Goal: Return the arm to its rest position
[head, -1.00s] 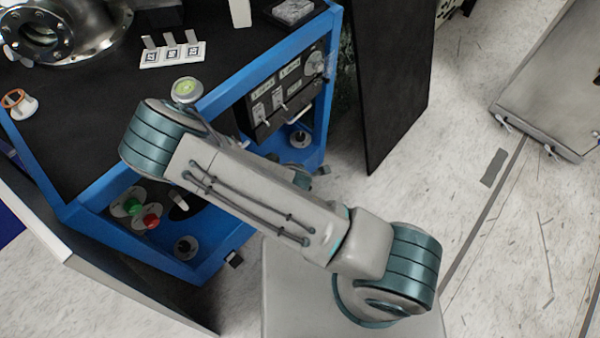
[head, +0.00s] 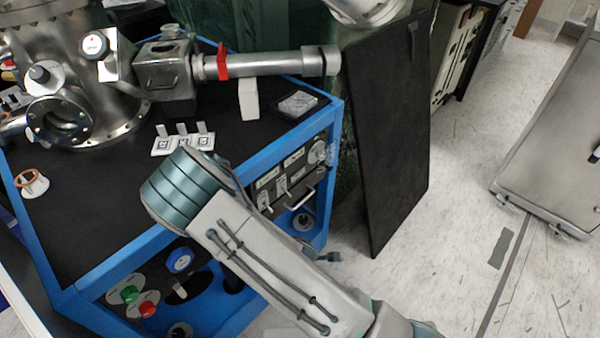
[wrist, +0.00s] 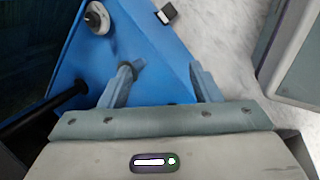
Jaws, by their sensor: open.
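My arm (head: 275,265) reaches from the bottom of the head view up to a bent teal joint in front of the blue bench. My gripper is hidden in the head view. In the wrist view my gripper (wrist: 162,82) is open, its two grey-blue fingers well apart with nothing held between them. Beyond the fingers are a blue frame surface (wrist: 150,50) and the pale floor.
The blue-framed bench (head: 95,278) carries a steel vacuum chamber (head: 75,70), a small row of switches (head: 183,141) and a control panel (head: 290,180). A dark upright panel (head: 390,140) stands right of it. Speckled floor lies open between it and a metal case (head: 560,130).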

